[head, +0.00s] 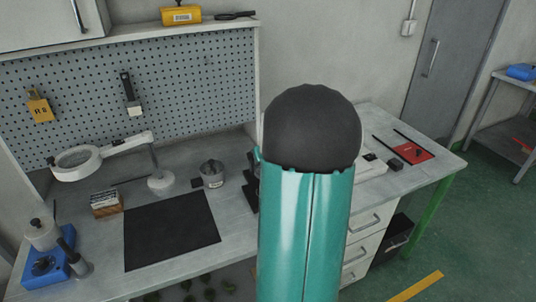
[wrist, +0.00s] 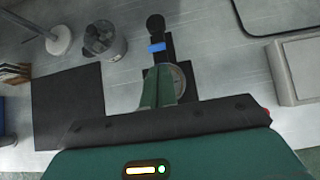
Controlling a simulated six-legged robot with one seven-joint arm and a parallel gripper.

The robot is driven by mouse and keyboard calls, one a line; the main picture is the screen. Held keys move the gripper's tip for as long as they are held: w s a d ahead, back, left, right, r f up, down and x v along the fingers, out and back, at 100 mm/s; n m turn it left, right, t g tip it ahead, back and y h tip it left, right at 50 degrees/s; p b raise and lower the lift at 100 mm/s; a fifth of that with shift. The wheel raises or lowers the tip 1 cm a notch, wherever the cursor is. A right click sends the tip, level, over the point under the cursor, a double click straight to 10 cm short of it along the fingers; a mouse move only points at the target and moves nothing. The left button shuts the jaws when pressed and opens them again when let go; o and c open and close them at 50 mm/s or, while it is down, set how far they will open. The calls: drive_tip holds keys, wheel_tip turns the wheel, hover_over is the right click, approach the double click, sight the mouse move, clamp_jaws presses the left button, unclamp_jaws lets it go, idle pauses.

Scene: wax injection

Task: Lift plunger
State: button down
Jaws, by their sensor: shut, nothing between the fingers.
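In the wrist view, a black device with a round black knob (wrist: 156,24) and a blue band (wrist: 157,47) lies just beyond my fingertips; I take it to hold the plunger, but cannot tell which part that is. A round, pale metal part (wrist: 181,78) shows beside and partly behind my fingers. My gripper (wrist: 164,70) has its green fingers together and empty, over the device's lower part. Whether they touch it cannot be told. In the head view, only a sliver of the black device (head: 252,188) shows; my teal arm hides the rest and the gripper.
A black mat (head: 172,231) lies left of the device. A metal cup (head: 212,173), a magnifier lamp (head: 77,162), a small tool block (head: 105,204) and a blue heater (head: 46,266) stand around it. A pale box (wrist: 295,70) stands right in the wrist view.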

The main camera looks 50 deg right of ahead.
drive_tip(key=shift+x, duration=1.55)
